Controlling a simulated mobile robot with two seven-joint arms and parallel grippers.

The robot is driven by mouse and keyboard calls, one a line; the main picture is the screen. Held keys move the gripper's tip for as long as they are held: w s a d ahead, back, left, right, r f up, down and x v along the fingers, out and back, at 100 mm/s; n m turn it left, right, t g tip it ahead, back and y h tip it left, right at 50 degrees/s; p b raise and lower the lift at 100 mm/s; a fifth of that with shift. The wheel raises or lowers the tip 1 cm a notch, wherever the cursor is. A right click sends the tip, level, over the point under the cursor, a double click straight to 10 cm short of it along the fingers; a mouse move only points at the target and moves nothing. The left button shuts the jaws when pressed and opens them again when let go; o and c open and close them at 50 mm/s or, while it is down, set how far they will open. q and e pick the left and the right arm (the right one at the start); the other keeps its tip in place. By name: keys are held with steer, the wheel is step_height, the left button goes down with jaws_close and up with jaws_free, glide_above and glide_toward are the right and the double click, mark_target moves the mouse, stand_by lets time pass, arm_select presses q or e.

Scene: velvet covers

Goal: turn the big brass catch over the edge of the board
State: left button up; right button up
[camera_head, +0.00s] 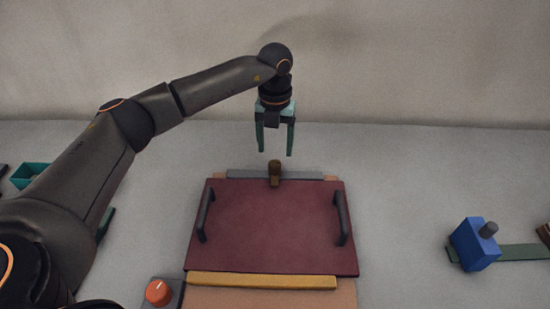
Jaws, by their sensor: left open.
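The dark red board (272,238) lies in the middle of the table, with a black handle at its left and right sides. The brass catch (274,170) stands at the middle of the board's far edge, in front of a grey strip. It is small in the picture, and I cannot tell just how far it reaches over the edge. My left gripper (275,152) is open and empty, with its green fingers pointing down above and just behind the catch, apart from it as far as I can see. My right gripper is not in view.
A yellow bar (262,281) lies along the board's near edge. An orange knob (158,292) sits at the near left. A blue block (474,245) with a grey peg stands at the right. A green tray (29,175) is at the far left.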

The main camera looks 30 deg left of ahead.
mark_target(275, 163)
arm_select(q)
step_height(275, 163, up, 6)
steer(key=shift+f, duration=0.15)
steer(key=shift+s, duration=0.1)
stand_by(0.5)
